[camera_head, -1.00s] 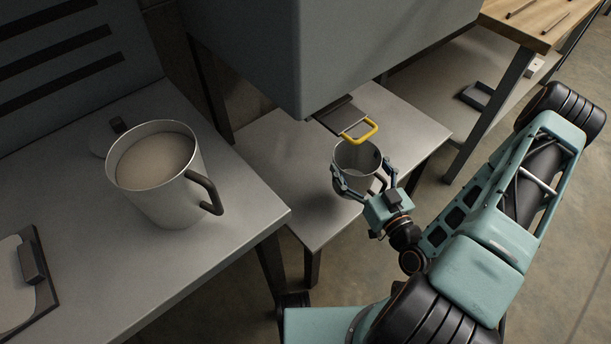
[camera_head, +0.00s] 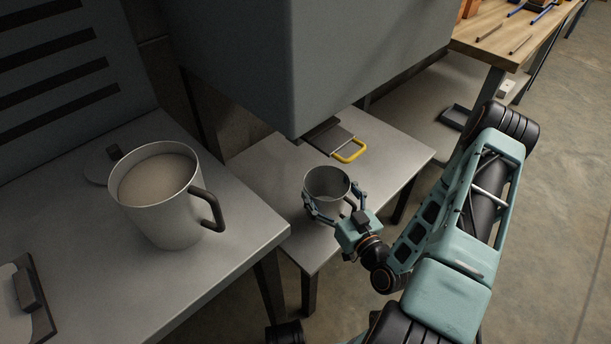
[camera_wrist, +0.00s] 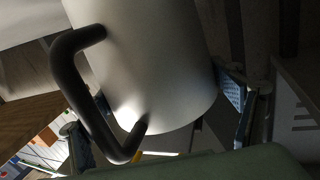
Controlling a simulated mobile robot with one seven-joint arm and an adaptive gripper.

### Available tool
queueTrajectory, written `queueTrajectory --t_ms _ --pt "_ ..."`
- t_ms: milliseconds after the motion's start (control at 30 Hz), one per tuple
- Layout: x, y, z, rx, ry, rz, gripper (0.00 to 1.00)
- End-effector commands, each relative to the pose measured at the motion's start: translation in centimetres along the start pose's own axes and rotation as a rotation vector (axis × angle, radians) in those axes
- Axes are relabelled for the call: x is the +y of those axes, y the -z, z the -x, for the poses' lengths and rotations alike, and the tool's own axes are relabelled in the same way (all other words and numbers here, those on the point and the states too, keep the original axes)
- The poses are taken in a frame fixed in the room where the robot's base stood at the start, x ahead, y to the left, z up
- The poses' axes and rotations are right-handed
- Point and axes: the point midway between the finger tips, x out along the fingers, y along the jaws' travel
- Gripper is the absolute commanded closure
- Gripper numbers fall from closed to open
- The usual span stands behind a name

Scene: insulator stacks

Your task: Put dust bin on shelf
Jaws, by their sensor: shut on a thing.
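The dust bin (camera_head: 330,204) is a grey metal, open-topped round container. In the wrist view the pale bin (camera_wrist: 160,60) fills the upper middle, with a dark curved handle (camera_wrist: 68,95). My gripper (camera_head: 334,203) is shut around the bin's sides, and the bin looks roughly upright. In the head view it overlaps the low grey shelf (camera_head: 395,160). I cannot tell whether its base touches that surface. The base is hidden by my gripper.
A large grey cabinet (camera_head: 300,60) hangs over the shelf's back. A flat dark tool with a yellow handle (camera_head: 350,151) lies behind the bin. A similar large mug-like container (camera_head: 165,205) stands on the grey table at left. A wooden bench (camera_head: 495,40) is at upper right.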

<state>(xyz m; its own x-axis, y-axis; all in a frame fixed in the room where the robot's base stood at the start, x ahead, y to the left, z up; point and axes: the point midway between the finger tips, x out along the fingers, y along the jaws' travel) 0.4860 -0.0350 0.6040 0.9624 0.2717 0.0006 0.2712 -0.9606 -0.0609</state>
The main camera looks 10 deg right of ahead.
Motion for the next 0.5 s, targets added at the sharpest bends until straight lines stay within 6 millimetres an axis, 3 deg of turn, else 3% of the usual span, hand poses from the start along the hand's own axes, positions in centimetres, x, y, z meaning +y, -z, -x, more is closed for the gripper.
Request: queueTrajectory --t_ms 300,500 --pt "-0.1 0.0 -8.5 0.007 0.003 0.003 0.72" --pt "-0.1 0.0 -11.6 0.003 0.001 0.001 0.72"
